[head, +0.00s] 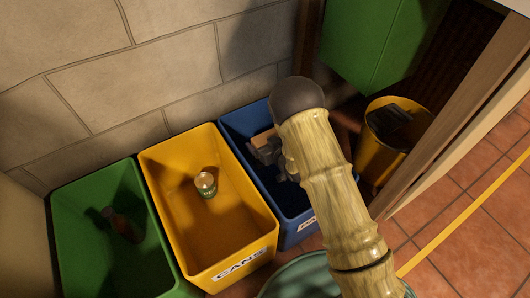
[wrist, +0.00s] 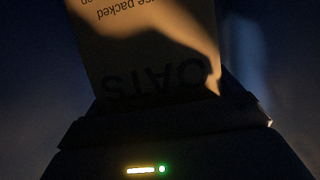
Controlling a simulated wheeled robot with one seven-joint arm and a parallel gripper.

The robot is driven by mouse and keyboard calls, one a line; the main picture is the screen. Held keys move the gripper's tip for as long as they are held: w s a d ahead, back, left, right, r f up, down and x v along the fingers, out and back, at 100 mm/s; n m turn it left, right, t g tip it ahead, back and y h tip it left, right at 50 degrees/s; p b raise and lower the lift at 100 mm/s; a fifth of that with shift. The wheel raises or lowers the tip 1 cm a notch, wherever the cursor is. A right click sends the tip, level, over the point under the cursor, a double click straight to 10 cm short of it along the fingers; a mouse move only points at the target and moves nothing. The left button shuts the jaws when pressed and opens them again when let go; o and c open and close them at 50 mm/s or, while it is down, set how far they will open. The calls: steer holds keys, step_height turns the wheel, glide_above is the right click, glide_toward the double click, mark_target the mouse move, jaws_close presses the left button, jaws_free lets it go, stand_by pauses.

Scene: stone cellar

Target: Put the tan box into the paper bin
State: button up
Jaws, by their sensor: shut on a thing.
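The tan box (wrist: 150,55) fills the upper middle of the wrist view, with the upside-down word OATS on it. My gripper (wrist: 160,108) is shut on it. In the head view a small tan part of the box (head: 262,137) shows beside my gripper (head: 268,150), over the blue bin (head: 237,118). My arm hides much of the box, the gripper and the right part of this bin. The blue bin has a white label whose word is mostly hidden, so I cannot read it in full. How deep the box is in the bin is hard to tell.
Left of the blue bin stands a yellow bin (head: 163,160) labelled CANS with a can (head: 205,184) in it. A green bin (head: 75,205) at far left holds a brown bottle (head: 124,227). A yellow bucket (head: 375,165) and a wooden post (head: 455,125) stand right of my arm.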

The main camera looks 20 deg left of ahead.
steer(key=shift+f+b, duration=1.4)
steer(key=shift+f, duration=0.4)
steer(key=shift+f, duration=0.6)
steer(key=o, duration=0.7)
steer(key=shift+r, duration=0.2)
steer(key=p+v, duration=0.1)
steer(key=v, duration=0.1)
steer(key=p+v, duration=0.2)
steer(key=v, duration=0.1)
steer(key=p+v, duration=0.2)
steer(key=shift+s+d+r, duration=0.15)
steer(key=shift+d+r, duration=0.05)
steer(key=shift+r, duration=0.25)
